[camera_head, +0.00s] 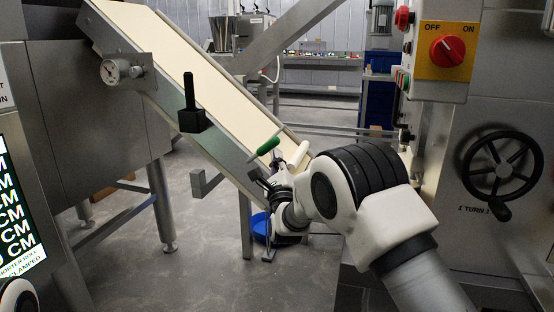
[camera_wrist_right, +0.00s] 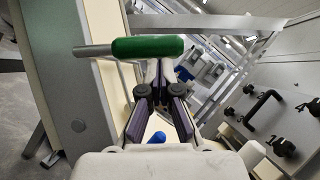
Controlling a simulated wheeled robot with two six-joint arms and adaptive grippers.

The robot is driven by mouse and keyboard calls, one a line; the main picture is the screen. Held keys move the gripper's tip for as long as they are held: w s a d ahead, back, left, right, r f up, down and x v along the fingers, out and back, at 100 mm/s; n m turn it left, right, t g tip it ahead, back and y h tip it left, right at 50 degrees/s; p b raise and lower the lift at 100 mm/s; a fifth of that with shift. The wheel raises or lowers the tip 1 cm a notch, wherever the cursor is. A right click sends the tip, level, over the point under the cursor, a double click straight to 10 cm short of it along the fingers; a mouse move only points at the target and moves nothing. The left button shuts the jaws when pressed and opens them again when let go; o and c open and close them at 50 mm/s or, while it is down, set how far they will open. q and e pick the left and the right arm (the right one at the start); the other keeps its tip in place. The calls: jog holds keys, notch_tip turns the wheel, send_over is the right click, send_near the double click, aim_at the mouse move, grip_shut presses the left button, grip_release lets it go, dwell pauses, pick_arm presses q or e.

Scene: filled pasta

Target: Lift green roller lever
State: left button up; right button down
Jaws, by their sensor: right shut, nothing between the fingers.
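The green roller lever (camera_head: 268,146) has a green grip on a thin metal rod, at the lower end of the sloping conveyor. In the right wrist view its green grip (camera_wrist_right: 147,47) lies crosswise just beyond my fingertips, with the rod running out to the left. My right gripper (camera_head: 272,178) is just below the grip in the head view. In the wrist view the right gripper (camera_wrist_right: 162,80) is shut with nothing between its fingers. I cannot tell whether the fingertips touch the grip. My left gripper is not in view.
The cream conveyor belt (camera_head: 190,60) slopes down to the right, with a black handle (camera_head: 192,112) and a gauge (camera_head: 115,71) on its side. A machine with a handwheel (camera_head: 502,165) and a red switch (camera_head: 447,50) stands right. A blue container (camera_head: 260,228) is below.

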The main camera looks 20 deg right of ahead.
jog(key=shift+a+r+n+y+p, duration=0.1)
jog(key=shift+r+n+y+p, duration=0.2)
jog(key=shift+n+y+p, duration=0.15)
